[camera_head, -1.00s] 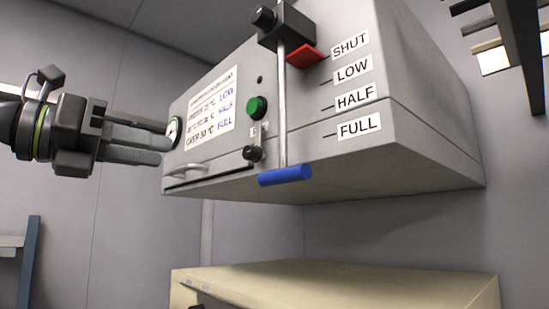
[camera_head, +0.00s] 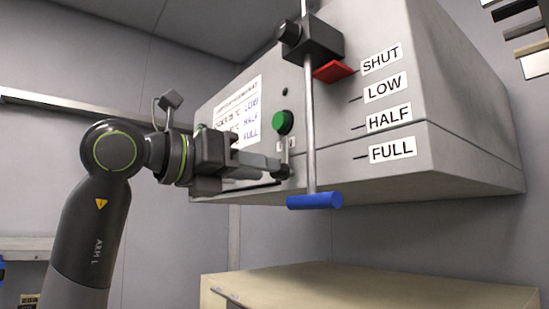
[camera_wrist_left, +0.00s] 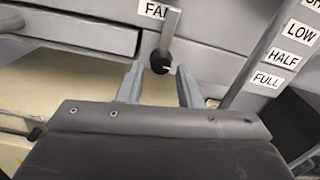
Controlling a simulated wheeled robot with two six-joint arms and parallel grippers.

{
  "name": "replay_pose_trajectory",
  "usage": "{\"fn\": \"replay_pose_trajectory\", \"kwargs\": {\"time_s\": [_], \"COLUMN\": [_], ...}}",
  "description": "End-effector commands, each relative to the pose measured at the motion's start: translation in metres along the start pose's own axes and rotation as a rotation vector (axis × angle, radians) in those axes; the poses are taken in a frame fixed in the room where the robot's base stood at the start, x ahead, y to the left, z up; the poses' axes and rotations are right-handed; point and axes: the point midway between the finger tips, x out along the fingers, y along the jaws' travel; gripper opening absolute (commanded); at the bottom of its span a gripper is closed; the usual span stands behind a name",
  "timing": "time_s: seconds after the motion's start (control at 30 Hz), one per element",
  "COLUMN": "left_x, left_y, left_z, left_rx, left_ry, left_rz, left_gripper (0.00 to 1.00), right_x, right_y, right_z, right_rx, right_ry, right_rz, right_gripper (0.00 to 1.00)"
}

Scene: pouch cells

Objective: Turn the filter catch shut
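A short grey lever with a black knob hangs on the front of the grey cabinet; the knob shows in the left wrist view (camera_wrist_left: 161,61) and the head view (camera_head: 282,171). The label behind it begins "FA", the rest is hidden. I cannot make out a part marked as the filter catch. My left gripper (camera_head: 270,166) is at the cabinet front by this knob. In the left wrist view its two fingers (camera_wrist_left: 158,80) are apart, with the knob between or just beyond their tips; I cannot tell if they touch. My right gripper is not in view.
A vertical rod with a blue handle (camera_head: 315,201) hangs close right of the gripper. Its red pointer (camera_head: 333,71) is at SHUT on the scale. A green button (camera_head: 283,122) is above the knob. A cream cabinet (camera_head: 370,285) stands below.

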Motion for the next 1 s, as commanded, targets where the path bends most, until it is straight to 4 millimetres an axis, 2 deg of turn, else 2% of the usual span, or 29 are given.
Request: {"fn": "replay_pose_trajectory", "kwargs": {"time_s": [0.1, 0.3, 0.63, 0.87, 1.0], "left_x": [0.02, 0.037, 0.04, 0.039, 0.039], "left_y": [-0.001, 0.0, 0.0, 0.0, 0.0], "left_z": [0.003, 0.001, 0.0, 0.0, 0.0], "left_rx": [-0.002, 0.0, 0.001, 0.001, -0.002], "left_ry": [0.002, 0.0, 0.0, 0.0, -0.001], "left_rz": [-0.002, -0.001, 0.0, 0.0, 0.0], "left_gripper": [0.32, 0.32, 0.32, 0.02, 0.01], "right_x": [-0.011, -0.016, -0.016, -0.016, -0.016], "right_y": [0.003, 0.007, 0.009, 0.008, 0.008], "right_z": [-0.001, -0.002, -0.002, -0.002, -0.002], "right_rx": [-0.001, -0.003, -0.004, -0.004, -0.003], "right_ry": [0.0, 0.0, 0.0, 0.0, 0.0], "right_rz": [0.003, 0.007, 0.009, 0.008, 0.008], "right_gripper": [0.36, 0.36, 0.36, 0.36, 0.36]}}
